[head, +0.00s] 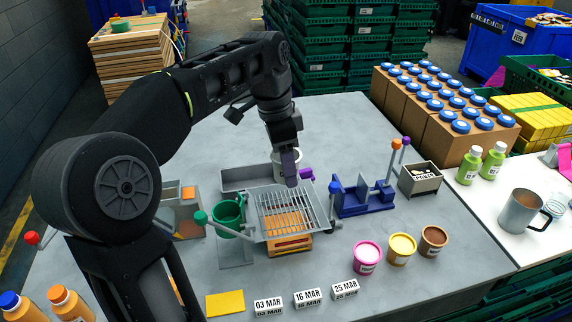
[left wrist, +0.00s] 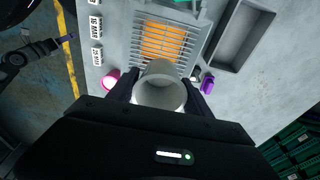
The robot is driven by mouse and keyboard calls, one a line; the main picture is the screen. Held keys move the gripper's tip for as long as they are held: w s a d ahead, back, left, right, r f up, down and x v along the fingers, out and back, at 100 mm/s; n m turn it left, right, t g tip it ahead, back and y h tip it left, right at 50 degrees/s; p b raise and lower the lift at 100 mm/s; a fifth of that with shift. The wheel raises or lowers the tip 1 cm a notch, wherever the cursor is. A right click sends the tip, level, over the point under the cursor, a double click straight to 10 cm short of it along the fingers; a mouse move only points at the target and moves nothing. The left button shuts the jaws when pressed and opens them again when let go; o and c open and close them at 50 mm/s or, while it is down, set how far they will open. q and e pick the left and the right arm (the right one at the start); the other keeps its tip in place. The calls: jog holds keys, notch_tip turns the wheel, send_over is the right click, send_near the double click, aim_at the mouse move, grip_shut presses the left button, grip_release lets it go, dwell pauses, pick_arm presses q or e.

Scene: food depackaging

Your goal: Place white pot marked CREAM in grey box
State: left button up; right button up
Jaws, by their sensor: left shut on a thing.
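My left gripper (head: 289,178) is shut on a white pot (head: 277,160), held above the table around the back of the wire rack. In the left wrist view the pot (left wrist: 161,92) sits between the two dark fingers, with its open mouth toward the camera. Its inside looks pale and empty. No CREAM lettering is readable on it. A long, shallow grey box (head: 232,180) lies on the table behind the rack, partly hidden by the gripper. In the left wrist view the grey box (left wrist: 242,34) is empty, up and right of the pot.
Pink, yellow and brown pots (head: 402,248) stand front right. The table behind the grey box is clear.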

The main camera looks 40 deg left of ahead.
pick_arm(q)
jog(key=w+a+f+n+y, duration=0.1)
jog(key=w+a+f+n, duration=0.1)
jog(key=a+n, duration=0.4)
jog(key=w+a+f+n+b, duration=0.1)
jog(key=w+a+f+n, duration=0.1)
jog(key=a+f+n, duration=0.2)
jog(key=w+a+f+n+y, duration=0.1)
jog(key=w+a+f+n, duration=0.2)
jog(key=a+n, duration=0.5)
jog(key=shift+a+f+y, duration=0.25)
jog(key=shift+f+y, duration=0.05)
jog(key=shift+f, duration=3.1)
jog(key=shift+f+p, duration=0.55)
jog(key=shift+f, duration=1.35)
